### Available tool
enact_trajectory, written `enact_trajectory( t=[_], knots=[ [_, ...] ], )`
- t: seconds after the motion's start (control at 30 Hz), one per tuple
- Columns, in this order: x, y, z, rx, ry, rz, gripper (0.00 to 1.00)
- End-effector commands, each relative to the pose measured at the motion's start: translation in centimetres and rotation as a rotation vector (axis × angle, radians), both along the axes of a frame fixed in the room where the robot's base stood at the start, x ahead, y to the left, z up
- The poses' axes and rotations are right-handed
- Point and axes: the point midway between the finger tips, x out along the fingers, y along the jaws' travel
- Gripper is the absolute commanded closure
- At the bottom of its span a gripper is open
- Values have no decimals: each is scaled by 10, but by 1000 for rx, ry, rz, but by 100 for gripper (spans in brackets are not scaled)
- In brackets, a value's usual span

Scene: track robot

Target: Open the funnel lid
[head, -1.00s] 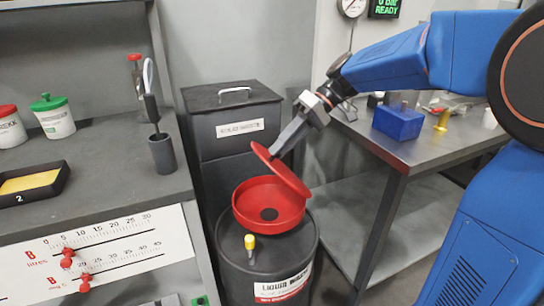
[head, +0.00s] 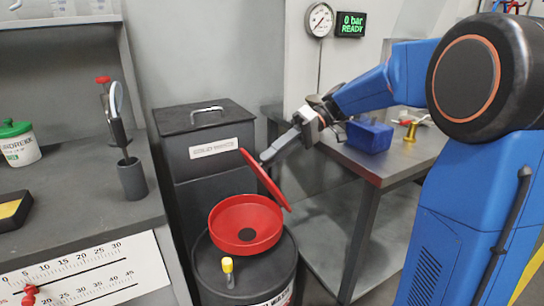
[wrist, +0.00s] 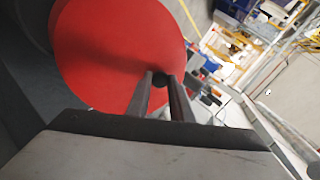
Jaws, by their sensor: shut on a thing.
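The red funnel (head: 236,236) sits on top of the dark liquid waste drum, its bowl and dark centre hole in plain view. Its red lid (head: 258,176) stands tilted up steeply, nearly edge-on, above the funnel's right side. My gripper (head: 268,156) is at the lid's upper right face. In the wrist view the lid's red disc (wrist: 110,50) fills the left and middle. There my gripper (wrist: 161,84) has its fingers closed around a small dark part at the lid's edge, mostly hidden between the fingertips.
The drum (head: 270,270) has a yellow-capped fitting (head: 228,268). A dark bin (head: 205,135) stands behind it. A grey workbench (head: 80,205) is on the left, and a metal table (head: 370,165) with a blue box (head: 369,136) is on the right.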

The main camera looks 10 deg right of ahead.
Motion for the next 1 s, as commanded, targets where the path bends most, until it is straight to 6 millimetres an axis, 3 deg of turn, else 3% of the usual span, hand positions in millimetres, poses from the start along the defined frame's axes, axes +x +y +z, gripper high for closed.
enact_trajectory(
  t=[0.07,0.1,0.17,0.2,0.57,1.0],
  knots=[
    [0,0,-1,-1,1,0,100],
    [0,0,-1,-2,1,0,78],
    [0,0,-1,-2,1,1,63],
    [0,0,-1,-2,1,0,62],
    [1,-4,1,-2,0,-1,62],
    [20,-67,35,-2,-1,-2,62]
  ],
)
